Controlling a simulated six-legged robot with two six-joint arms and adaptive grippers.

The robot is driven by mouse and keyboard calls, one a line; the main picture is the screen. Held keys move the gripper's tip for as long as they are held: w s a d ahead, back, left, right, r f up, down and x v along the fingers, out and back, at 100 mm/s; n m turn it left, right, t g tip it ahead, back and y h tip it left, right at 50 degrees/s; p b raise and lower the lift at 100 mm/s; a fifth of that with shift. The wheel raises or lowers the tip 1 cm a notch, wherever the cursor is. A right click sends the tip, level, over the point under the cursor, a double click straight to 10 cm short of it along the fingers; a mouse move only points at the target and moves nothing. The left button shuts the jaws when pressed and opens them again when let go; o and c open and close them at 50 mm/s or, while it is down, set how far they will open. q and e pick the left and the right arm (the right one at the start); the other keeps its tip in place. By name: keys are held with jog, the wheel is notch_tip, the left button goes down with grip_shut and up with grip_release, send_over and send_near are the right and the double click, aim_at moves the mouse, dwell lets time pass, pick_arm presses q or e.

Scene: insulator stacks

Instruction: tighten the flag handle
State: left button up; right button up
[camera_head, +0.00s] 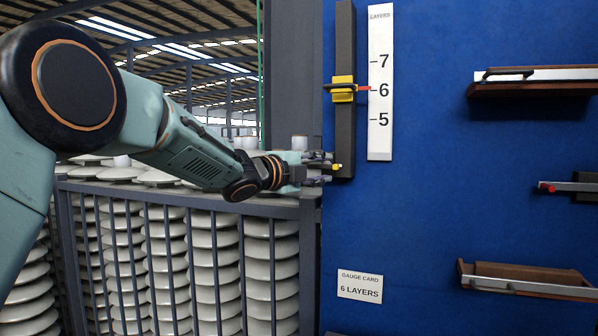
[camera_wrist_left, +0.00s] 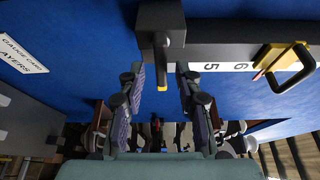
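The flag handle (camera_wrist_left: 164,60) is a dark lever with a yellow tip at the lower end of the dark vertical rail (camera_head: 345,130). Its yellow tip (camera_head: 337,167) shows in the head view just beyond my left gripper (camera_head: 322,169). In the wrist view my left gripper (camera_wrist_left: 161,95) is open, one finger on each side of the handle's tip, with gaps between. A yellow slider (camera_head: 343,89) with a loop handle sits higher on the rail. Its red pointer is at the 6 mark of the white scale (camera_head: 380,130). My right gripper is not in view.
A blue panel (camera_head: 440,210) carries the rail and a gauge card (camera_head: 360,287) reading 6 LAYERS. Brown-and-metal brackets (camera_head: 530,80) stick out at the right. A grey rack (camera_head: 180,190) of insulator stacks stands below my left arm.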

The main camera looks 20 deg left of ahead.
pick_arm(q)
jog(key=v, duration=1)
jog(key=shift+d, duration=0.1)
